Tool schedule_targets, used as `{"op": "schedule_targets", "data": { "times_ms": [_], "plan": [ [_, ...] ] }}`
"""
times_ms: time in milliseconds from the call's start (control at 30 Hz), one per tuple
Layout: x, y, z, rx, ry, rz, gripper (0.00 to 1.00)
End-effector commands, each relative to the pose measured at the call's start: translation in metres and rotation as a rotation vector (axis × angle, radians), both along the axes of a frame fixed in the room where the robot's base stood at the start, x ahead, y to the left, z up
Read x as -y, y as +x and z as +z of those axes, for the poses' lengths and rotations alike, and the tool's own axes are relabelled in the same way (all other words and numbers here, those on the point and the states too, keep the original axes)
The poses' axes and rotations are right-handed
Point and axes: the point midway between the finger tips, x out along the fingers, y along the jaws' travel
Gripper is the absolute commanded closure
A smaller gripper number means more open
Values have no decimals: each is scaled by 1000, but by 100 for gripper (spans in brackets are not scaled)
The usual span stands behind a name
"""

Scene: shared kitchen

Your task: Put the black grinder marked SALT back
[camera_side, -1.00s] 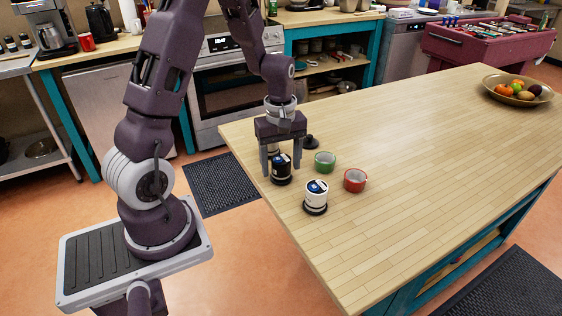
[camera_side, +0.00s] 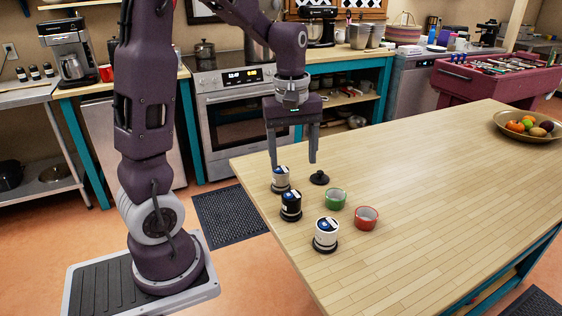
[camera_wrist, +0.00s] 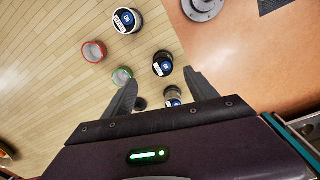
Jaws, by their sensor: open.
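The black grinder (camera_side: 291,206) stands upright on the table near its left edge, with a blue-and-white label whose lettering is too small to read. It also shows in the wrist view (camera_wrist: 162,64). A white grinder (camera_side: 326,234) with a dark base stands in front of it. Another pale grinder (camera_side: 280,179) stands behind it, and its top shows between my fingers in the wrist view (camera_wrist: 172,93). My gripper (camera_side: 293,163) is open and empty, fingers pointing down, above and behind the black grinder. I cannot tell which grinder is marked SALT.
A green ring-shaped dish (camera_side: 335,199) and a red one (camera_side: 366,218) sit right of the grinders. A small black knobbed piece (camera_side: 319,178) lies behind the green dish. A fruit bowl (camera_side: 528,133) is far right. The table's middle is clear.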

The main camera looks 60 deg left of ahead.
Motion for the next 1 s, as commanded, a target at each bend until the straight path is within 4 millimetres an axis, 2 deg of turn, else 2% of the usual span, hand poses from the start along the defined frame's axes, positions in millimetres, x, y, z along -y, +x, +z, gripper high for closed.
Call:
{"op": "schedule_targets", "data": {
  "times_ms": [33, 133, 200, 333, 400, 500, 1000],
  "plan": [
    [19, -9, 17, 47, 10, -110, 34],
    [65, -43, 50, 160, 63, -447, 34],
    [93, -73, 63, 234, 122, -690, 34],
    [124, -122, 69, 332, 252, -1061, 34],
    [131, -138, 67, 362, 306, -1181, 34],
    [135, -148, 65, 378, 345, -1264, 34],
    [135, -148, 65, 378, 348, -1271, 34]
  ]
}}
